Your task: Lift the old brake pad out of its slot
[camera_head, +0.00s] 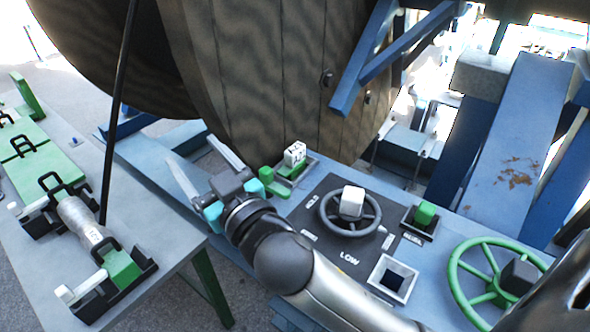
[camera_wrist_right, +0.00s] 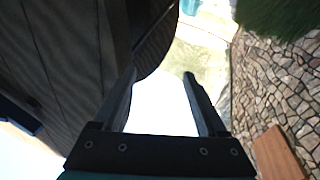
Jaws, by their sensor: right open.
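My right gripper (camera_head: 192,152) is open and empty, held over the near end of the blue frame, left of the control deck. Its two fingers point up-left in the head view, with the reel behind them. The right wrist view shows the same fingers (camera_wrist_right: 160,75) apart with nothing between them. A white block with dark marks (camera_head: 295,153) stands by a green piece in a holder near the reel's rim. A green block (camera_head: 425,214) sits in a dark square slot on the deck. I cannot tell which is the old brake pad. My left gripper is not in view.
The large wooden reel (camera_head: 270,80) fills the upper middle. A black handwheel (camera_head: 350,220), an open square socket (camera_head: 392,278) and a green handwheel (camera_head: 495,275) are on the deck. A side table (camera_head: 165,240) at left carries green pads with black handles and a grey cylinder.

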